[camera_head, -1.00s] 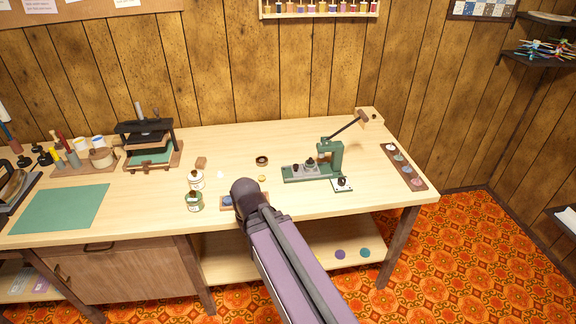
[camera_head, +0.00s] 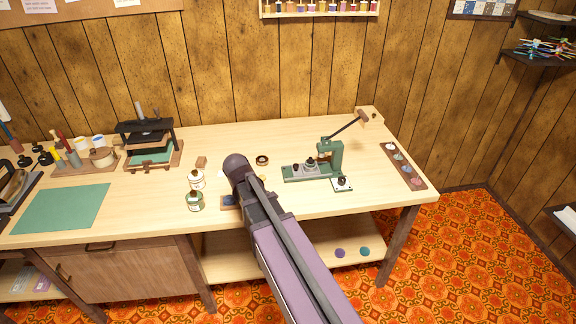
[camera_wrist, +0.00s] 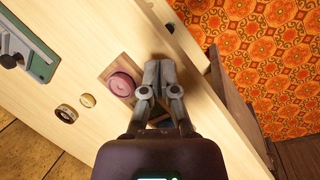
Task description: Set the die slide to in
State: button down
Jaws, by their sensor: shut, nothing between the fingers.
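The green press (camera_head: 330,163) stands on the right half of the bench, its lever raised to the upper right. The die slide (camera_head: 303,169) lies along its low base, left of the upright frame, and carries small dark and grey die parts. Part of the green base and grey slide also shows at the upper left of the wrist view (camera_wrist: 30,45). My gripper (camera_wrist: 160,66) is shut and empty, over the bench near its front edge, well apart from the slide. In the head view my arm hides the gripper.
A wooden tray (camera_wrist: 107,72) with a round pink piece (camera_wrist: 121,85) lies beside my fingers. A dark ring (camera_head: 262,160) lies between my arm and the press. Tins (camera_head: 195,201) stand left of my arm.

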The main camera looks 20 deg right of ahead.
aim_at(295, 169)
jog(key=w+d+r+n+h, duration=0.2)
jog(key=w+d+r+n, duration=0.1)
jog(key=w+n, duration=0.2)
jog(key=w+d+r+n+h+p, duration=0.1)
jog(key=w+d+r+n+h, duration=0.2)
jog(key=w+n, duration=0.3)
jog(key=w, duration=0.4)
jog(key=shift+w+d+h, duration=0.2)
jog(key=shift+w+h, duration=0.1)
jog(key=shift+d+f, duration=0.1)
jog(key=b+x, duration=0.7)
jog(key=x, duration=0.3)
jog(key=shift+f, duration=0.1)
jog(key=shift+d+r, duration=0.25)
jog(key=shift+d, duration=1.65)
